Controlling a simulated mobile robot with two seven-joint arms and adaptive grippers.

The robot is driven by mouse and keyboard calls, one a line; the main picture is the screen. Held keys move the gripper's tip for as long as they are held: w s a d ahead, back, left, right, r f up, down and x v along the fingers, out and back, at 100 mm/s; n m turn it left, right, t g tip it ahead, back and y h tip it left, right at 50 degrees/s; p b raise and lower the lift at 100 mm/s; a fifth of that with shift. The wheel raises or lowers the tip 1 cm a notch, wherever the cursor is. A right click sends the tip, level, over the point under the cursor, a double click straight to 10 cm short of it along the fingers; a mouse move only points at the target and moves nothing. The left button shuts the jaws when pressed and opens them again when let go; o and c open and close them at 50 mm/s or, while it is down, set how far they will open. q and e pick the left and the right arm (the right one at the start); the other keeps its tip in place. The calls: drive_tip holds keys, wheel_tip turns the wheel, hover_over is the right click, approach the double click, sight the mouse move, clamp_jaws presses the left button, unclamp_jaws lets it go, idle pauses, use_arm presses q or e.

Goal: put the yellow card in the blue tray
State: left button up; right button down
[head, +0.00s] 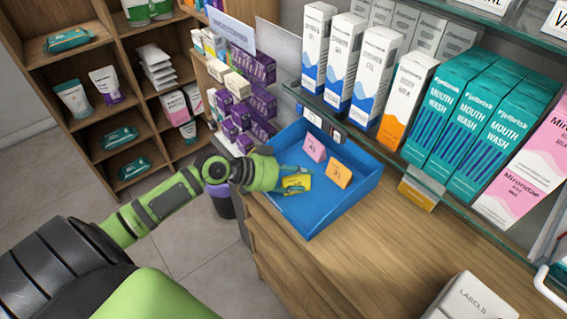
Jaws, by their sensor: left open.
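The blue tray (345,205) sits on the wooden counter. A yellow card (300,183) is inside it at the left, partly covered by my left gripper. A pink card (314,149) and an orange card (340,174) stand in the tray behind and to the right of the yellow one. My left gripper (290,178) reaches over the tray's left wall, its open fingers right at the yellow card. I cannot tell whether they touch it. My right gripper is not in view.
A glass shelf with tall white boxes (347,55) and teal mouthwash boxes (480,115) runs behind the tray. A clear holder with a yellow-orange label (418,195) is at its front. A white labels box (472,300) stands front right. The counter between is clear.

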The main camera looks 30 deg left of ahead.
use_arm(q)
drive_tip(key=b+v, duration=0.2)
drive_tip(key=v, duration=1)
drive_tip(key=shift+f, duration=0.15)
